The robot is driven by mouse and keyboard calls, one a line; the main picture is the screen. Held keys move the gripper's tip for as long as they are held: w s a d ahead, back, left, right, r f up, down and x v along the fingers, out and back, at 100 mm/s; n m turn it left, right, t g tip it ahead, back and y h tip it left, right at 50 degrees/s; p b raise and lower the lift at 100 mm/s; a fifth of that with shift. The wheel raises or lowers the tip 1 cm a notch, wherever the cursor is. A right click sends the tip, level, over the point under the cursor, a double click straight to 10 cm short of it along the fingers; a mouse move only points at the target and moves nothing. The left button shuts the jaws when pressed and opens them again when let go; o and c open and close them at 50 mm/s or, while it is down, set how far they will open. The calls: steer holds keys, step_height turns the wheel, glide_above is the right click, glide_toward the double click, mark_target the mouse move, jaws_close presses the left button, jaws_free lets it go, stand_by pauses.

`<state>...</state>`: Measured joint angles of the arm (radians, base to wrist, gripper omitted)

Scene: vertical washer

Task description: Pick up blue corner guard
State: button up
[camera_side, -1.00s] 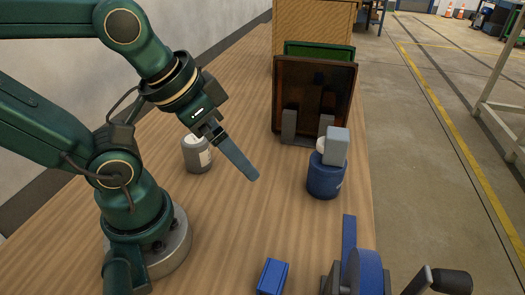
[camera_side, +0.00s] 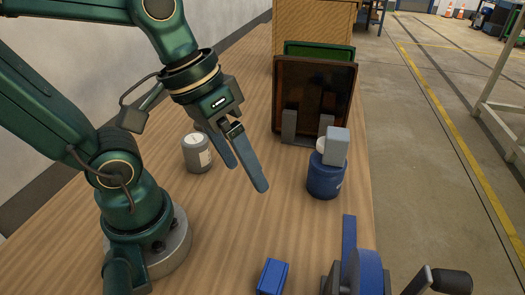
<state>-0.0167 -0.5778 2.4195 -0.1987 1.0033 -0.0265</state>
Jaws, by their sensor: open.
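The blue corner guard is most likely the small blue block-like piece (camera_side: 272,277) on the wooden table at the bottom edge of the view, partly cut off by the frame. My gripper (camera_side: 250,178) is above the table, up and to the left of that piece and clear of it. Its two grey fingers point down and to the right, spread apart with nothing between them.
A blue jar (camera_side: 325,182) with a grey block (camera_side: 336,146) on top stands to the right. A grey jar (camera_side: 197,153) stands left, behind the fingers. A dark tray (camera_side: 314,95) stands upright at the back. A blue vise-like device (camera_side: 362,270) is at front right.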

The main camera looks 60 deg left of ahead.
mark_target(276, 263)
steer(key=w+d+f+n+g+h, duration=0.1)
steer(key=d+f+n+g+h, duration=0.1)
steer(key=f+n+g+h, duration=0.1)
steer(key=w+d+f+n+g+h, duration=0.1)
steer(key=d+f+n+g+h, duration=0.1)
steer(key=f+n+g+h, duration=0.1)
steer(key=w+d+f+n+g+h, duration=0.1)
steer(key=d+f+n+g+h, duration=0.1)
steer(key=f, duration=0.5)
steer(key=shift+f+n+g+h, duration=0.1)
steer(key=shift+n+g+h, duration=0.8)
steer(key=shift+n, duration=0.5)
steer(key=shift+s+d+f+h, duration=0.15)
steer(key=shift+s+f+h, duration=0.15)
steer(key=shift+s+f, duration=0.1)
steer(key=shift+x, duration=2.45)
jaws_close()
